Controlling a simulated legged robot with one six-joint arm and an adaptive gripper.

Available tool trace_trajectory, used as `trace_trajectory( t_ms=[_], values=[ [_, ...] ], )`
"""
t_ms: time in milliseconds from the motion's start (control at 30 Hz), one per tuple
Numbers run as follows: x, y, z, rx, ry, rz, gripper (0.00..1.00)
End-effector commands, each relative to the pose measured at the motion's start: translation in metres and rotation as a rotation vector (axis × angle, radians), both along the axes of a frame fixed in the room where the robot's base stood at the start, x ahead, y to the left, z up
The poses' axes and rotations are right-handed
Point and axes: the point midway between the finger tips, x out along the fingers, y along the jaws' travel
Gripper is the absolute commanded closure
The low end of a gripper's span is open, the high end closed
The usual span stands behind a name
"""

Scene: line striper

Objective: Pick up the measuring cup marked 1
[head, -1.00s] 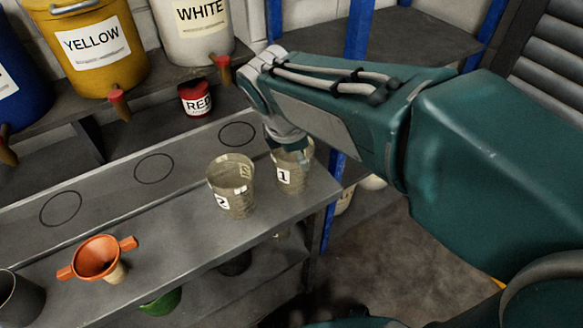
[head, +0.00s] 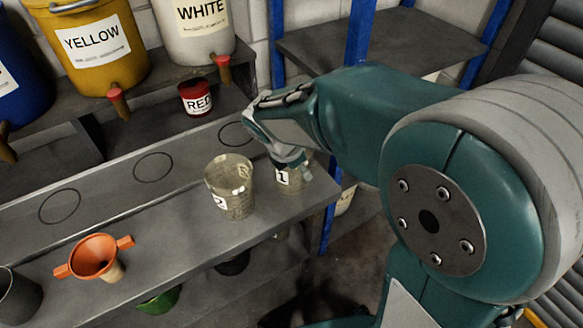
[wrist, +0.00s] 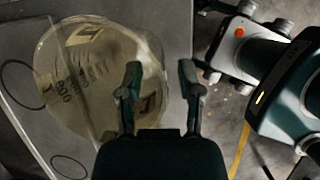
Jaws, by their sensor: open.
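The measuring cup marked 1 (head: 291,187) is clear and stands upright on the grey bench near its right end. My gripper (head: 295,168) is over it and hides its top in the head view. The cup marked 2 (head: 232,190) stands just left of it. In the wrist view my open gripper (wrist: 161,85) has its left finger overlapping the right part of a large clear cup (wrist: 75,90); the right finger is beyond its rim. I cannot tell whether a finger is inside the cup. Nothing is held.
An orange funnel (head: 95,257) sits at the bench's front left. A blue post (head: 359,40) rises beyond the bench's right end.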

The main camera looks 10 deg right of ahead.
Motion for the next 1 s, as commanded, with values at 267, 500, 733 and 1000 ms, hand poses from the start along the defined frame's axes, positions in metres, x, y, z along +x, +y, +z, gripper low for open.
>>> trace_trajectory(
  t_ms=[267, 500, 733, 1000],
  values=[
    [0.003, -0.005, -0.015, 0.001, 0.0, 0.001, 0.53],
    [0.003, -0.005, -0.015, 0.001, 0.0, 0.0, 1.0],
    [0.003, -0.005, -0.015, 0.0, -0.001, 0.0, 1.0],
    [0.004, -0.005, -0.004, 0.001, -0.005, 0.0, 1.0]
  ],
)
